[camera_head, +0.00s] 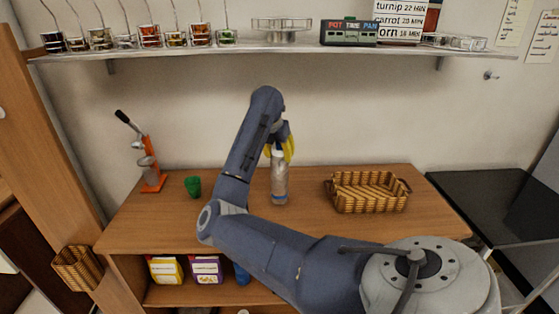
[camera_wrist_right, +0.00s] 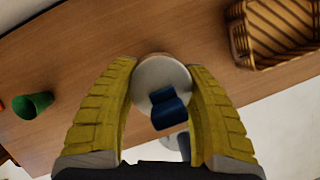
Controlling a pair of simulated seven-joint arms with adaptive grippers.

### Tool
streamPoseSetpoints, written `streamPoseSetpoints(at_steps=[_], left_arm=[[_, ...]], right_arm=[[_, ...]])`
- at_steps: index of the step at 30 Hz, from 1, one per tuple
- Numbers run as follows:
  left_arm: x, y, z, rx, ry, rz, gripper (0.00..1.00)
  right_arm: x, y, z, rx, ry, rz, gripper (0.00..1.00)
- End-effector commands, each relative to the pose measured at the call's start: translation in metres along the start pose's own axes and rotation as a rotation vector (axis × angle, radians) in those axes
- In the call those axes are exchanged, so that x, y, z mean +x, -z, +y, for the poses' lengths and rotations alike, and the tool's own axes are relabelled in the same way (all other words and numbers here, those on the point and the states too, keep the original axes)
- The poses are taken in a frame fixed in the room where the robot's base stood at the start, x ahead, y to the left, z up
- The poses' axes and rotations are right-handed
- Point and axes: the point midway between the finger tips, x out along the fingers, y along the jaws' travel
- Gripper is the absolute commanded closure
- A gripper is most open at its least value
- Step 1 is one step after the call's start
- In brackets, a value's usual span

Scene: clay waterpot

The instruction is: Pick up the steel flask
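The steel flask (camera_head: 279,178) stands upright on the wooden table, grey with a blue band near its base. My right gripper (camera_head: 283,150) is at the flask's top, its yellow fingers pointing down. In the right wrist view, the flask's round grey top (camera_wrist_right: 158,70) and a dark blue part (camera_wrist_right: 168,107) show between the two yellow fingers of the right gripper (camera_wrist_right: 162,66). The fingertips are at the flask's two sides. I cannot tell whether they press on it or stand slightly apart. My left gripper is not in view.
A wicker basket (camera_head: 368,193) stands right of the flask. A green cup (camera_head: 193,187) and an orange press (camera_head: 151,165) stand to the left. A wall shelf (camera_head: 275,49) with jars hangs above. The table around the flask is clear.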

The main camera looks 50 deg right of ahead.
Motion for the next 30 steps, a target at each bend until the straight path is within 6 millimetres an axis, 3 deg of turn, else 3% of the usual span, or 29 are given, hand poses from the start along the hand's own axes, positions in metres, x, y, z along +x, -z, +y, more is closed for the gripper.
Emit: streamPoseSetpoints(at_steps=[1, 11, 23, 30], left_arm=[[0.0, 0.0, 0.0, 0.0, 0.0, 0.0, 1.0], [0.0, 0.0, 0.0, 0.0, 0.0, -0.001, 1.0], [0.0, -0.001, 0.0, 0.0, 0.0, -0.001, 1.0], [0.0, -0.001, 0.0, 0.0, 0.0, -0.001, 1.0]], right_arm=[[0.0, 0.0, 0.0, 0.0, 0.0, 0.0, 0.63], [0.0, 0.0, 0.0, 0.0, 0.0, 0.0, 1.0], [-0.006, 0.0, -0.001, 0.0, -0.002, 0.0, 1.0], [-0.037, -0.012, -0.001, 0.001, -0.004, -0.002, 1.0]])
